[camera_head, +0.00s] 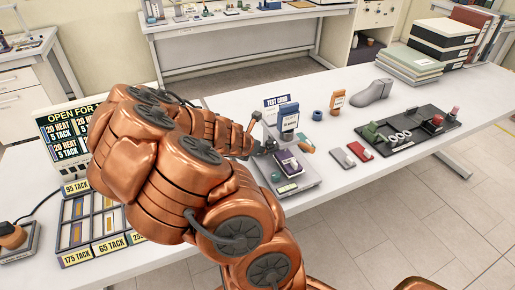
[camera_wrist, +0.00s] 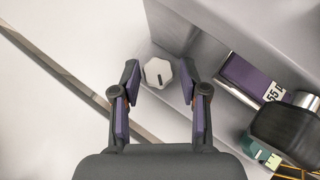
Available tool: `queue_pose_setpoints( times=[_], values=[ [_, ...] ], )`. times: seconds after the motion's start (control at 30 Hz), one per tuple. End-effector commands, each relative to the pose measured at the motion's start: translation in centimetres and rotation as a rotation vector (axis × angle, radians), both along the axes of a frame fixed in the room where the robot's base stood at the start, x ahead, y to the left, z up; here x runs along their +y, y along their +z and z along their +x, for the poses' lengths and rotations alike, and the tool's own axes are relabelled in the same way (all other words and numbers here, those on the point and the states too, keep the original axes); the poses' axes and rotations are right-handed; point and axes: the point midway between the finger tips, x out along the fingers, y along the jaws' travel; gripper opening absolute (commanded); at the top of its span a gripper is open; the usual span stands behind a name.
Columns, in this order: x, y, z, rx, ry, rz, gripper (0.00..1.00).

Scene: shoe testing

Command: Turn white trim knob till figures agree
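The white trim knob (camera_wrist: 158,73) shows in the wrist view as a rounded white cap with a short black mark, on a pale grey housing. My gripper (camera_wrist: 159,84) is open, its two purple-padded fingers on either side of the knob with a gap to each; I cannot tell whether the tips reach its depth. The head view does not show the knob clearly. A grey test machine (camera_head: 303,181) stands beyond my arm, with a small green label or display (camera_head: 287,188) too small to read. A purple part marked "55 D" (camera_wrist: 250,78) lies in the machine.
A board (camera_head: 60,125) reading "20 HEAT 5 TACK" is partly behind my arm. A tray (camera_head: 75,253) with tack labels lies at left. A red-and-grey pair of blocks (camera_head: 350,155), a grey shoe form (camera_head: 372,92) and a black rack (camera_head: 420,125) stand to the right.

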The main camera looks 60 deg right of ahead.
Motion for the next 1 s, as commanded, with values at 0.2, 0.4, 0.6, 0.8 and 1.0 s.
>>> queue_pose_setpoints(
  times=[0.2, 0.4, 0.6, 0.8, 1.0],
  values=[
    [0.0, 0.0, 0.1, -0.001, 0.002, 0.0, 0.59],
    [0.1, 0.0, 0.1, -0.001, 0.002, 0.0, 0.59],
    [0.9, 0.9, 0.1, -0.003, 0.0, 0.0, 0.59],
    [2.7, 2.7, 0.1, -0.006, 0.004, 0.0, 0.59],
    [4.6, 4.5, 0.0, -0.006, 0.006, 0.0, 0.59]
  ],
)
